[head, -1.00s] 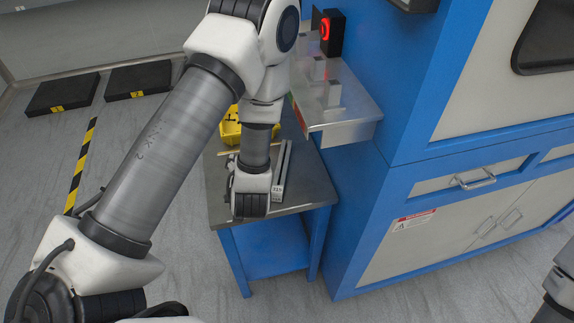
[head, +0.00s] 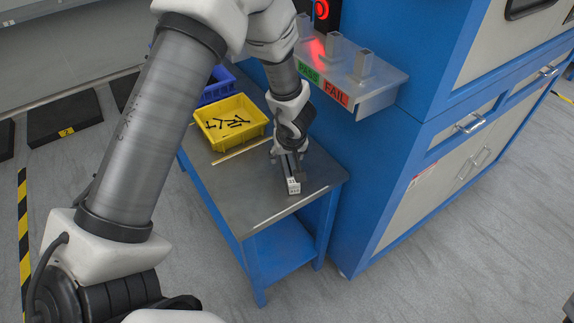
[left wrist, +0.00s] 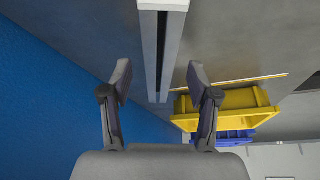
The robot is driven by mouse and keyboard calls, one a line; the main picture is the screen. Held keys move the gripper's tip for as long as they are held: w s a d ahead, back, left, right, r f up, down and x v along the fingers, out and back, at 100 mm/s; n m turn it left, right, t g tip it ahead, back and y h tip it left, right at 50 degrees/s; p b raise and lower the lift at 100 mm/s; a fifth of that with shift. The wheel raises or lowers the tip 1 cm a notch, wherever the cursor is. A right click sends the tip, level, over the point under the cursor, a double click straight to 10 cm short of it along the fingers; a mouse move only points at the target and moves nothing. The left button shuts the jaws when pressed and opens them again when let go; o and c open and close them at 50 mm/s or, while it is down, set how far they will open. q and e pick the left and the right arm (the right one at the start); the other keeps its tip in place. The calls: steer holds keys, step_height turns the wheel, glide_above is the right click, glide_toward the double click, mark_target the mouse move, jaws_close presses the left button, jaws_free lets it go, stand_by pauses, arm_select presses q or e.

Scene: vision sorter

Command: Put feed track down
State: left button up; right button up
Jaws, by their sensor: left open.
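The feed track is a straight metal rail with a dark slot; its white labelled end (head: 293,187) shows near the front of the steel-topped table (head: 230,195) in the head view. It appears to lie on the tabletop. In the left wrist view the track (left wrist: 172,42) runs from the top edge down between my fingers. My left gripper (head: 288,153) is over the far part of the track, which it partly hides. In the left wrist view the gripper (left wrist: 160,76) is open, a finger on each side of the track with gaps. My right gripper is out of view.
A yellow bin (head: 232,122) with dark bolts and a blue bin (head: 217,87) stand at the back of the table. A thin rod (head: 241,152) lies before the yellow bin. A metal PASS/FAIL shelf (head: 376,100) juts from the blue cabinet at right. The table's front left is clear.

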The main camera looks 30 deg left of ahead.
arm_select(q)
steer(key=shift+x, duration=1.15)
steer(key=shift+r, duration=0.2)
jaws_close()
steer(key=shift+s, duration=0.1)
